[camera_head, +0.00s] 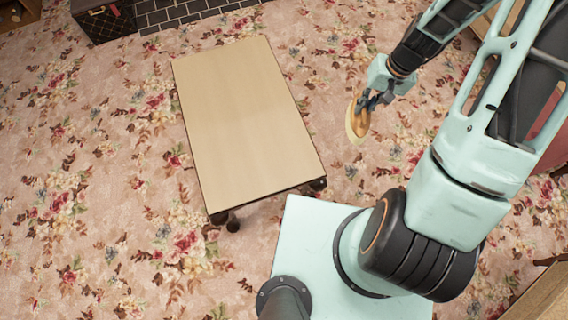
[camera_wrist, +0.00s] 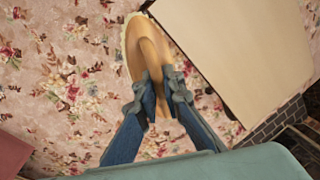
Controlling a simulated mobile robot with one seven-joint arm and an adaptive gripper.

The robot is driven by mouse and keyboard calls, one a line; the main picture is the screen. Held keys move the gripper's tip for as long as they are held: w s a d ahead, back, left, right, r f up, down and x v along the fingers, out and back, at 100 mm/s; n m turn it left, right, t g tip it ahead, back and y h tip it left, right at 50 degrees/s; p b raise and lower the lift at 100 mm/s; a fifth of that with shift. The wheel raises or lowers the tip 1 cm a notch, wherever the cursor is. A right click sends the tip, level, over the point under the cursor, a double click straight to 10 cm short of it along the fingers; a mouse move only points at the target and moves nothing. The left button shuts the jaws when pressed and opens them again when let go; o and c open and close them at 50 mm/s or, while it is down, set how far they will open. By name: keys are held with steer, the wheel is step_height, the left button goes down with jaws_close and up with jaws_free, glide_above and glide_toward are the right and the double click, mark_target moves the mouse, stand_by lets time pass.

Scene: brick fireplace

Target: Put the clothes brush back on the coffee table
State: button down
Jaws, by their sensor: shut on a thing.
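The clothes brush (camera_head: 359,117) has a tan wooden body and pale bristles along one edge. My gripper (camera_head: 370,100) is shut on it and holds it in the air to the right of the coffee table. In the wrist view the brush (camera_wrist: 146,48) sticks out beyond my fingertips (camera_wrist: 158,84), which grip its near end. The coffee table (camera_head: 245,110) has a bare, pale wooden top and dark wheels. The table (camera_wrist: 245,45) also shows at the upper right of the wrist view, apart from the brush.
Floral carpet (camera_head: 90,190) surrounds the table. A dark box (camera_head: 103,20) stands at the upper left, beside the dark brick hearth (camera_head: 175,12). A wooden piece (camera_head: 540,300) stands at the lower right corner. The whole tabletop is clear.

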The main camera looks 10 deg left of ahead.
steer(key=w+a+f+n+g+b, duration=0.1)
steer(key=w+a+f+n+b, duration=0.15)
steer(key=a+f+b, duration=0.65)
steer(key=w+a+f+n+b, duration=0.1)
steer(key=a+f+n+b, duration=0.3)
steer(key=b, duration=1)
steer(key=shift+m, duration=0.45)
steer(key=shift+s+a+f+b, duration=0.95)
steer(key=shift+s+a+f, duration=0.2)
steer(key=shift+s+f, duration=0.95)
steer(key=shift+s+a+f+b, duration=0.95)
steer(key=shift+s+a+f, duration=0.2)
steer(key=shift+s+f, duration=0.95)
steer(key=shift+s+a+f+b, duration=0.95)
steer(key=shift+s+a+f, duration=0.2)
steer(key=shift+s+f, duration=0.95)
steer(key=shift+w+f, duration=0.1)
steer(key=shift+f, duration=0.05)
steer(key=shift+f, duration=0.15)
steer(key=c, duration=2.1)
jaws_free()
steer(key=shift+r, duration=0.2)
